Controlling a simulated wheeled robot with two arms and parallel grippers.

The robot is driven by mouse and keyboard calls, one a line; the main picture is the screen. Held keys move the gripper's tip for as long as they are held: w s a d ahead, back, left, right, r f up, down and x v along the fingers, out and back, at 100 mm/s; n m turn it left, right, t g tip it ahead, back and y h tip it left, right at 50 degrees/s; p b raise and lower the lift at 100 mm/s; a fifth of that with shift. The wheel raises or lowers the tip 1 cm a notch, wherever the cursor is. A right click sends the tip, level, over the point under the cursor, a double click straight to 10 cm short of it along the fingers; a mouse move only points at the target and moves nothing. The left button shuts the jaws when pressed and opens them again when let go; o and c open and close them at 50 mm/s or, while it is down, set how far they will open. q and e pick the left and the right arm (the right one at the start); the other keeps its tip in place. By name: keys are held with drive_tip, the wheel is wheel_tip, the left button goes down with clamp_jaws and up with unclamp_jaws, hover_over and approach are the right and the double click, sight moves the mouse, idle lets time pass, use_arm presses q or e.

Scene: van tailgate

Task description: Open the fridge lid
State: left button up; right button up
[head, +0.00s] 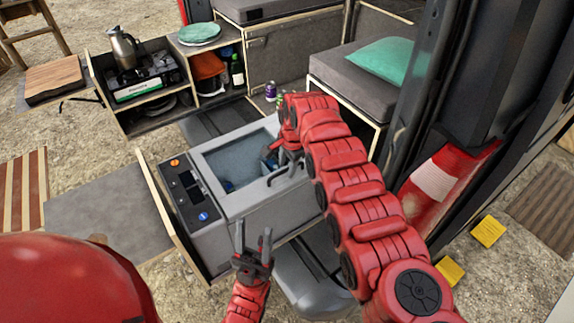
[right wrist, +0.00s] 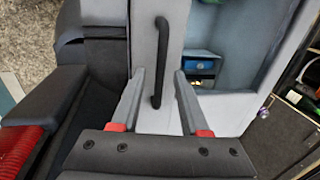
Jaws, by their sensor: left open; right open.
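The grey fridge (head: 225,215) stands on a pull-out in the van's rear. Its lid (head: 207,170) is a grey frame around a clear-looking window and appears shut; blue items show inside. A dark bar handle (right wrist: 160,45) is on the lid's frame. My right gripper (head: 284,168) is over this side of the lid, open. In the right wrist view its fingers (right wrist: 158,78) are on either side of the handle, with gaps; whether they reach its depth is unclear. My left gripper (head: 253,240) is open and empty, in front of the fridge.
A control panel (head: 186,187) is on the fridge's left end. A kitchen unit (head: 150,90) with a stove and kettle (head: 123,47) stands behind left. A cushioned bench (head: 350,75) with a green pillow (head: 382,62) is behind right. The van's door pillar (head: 415,85) is at right.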

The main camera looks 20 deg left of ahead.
clamp_jaws()
idle(1.4)
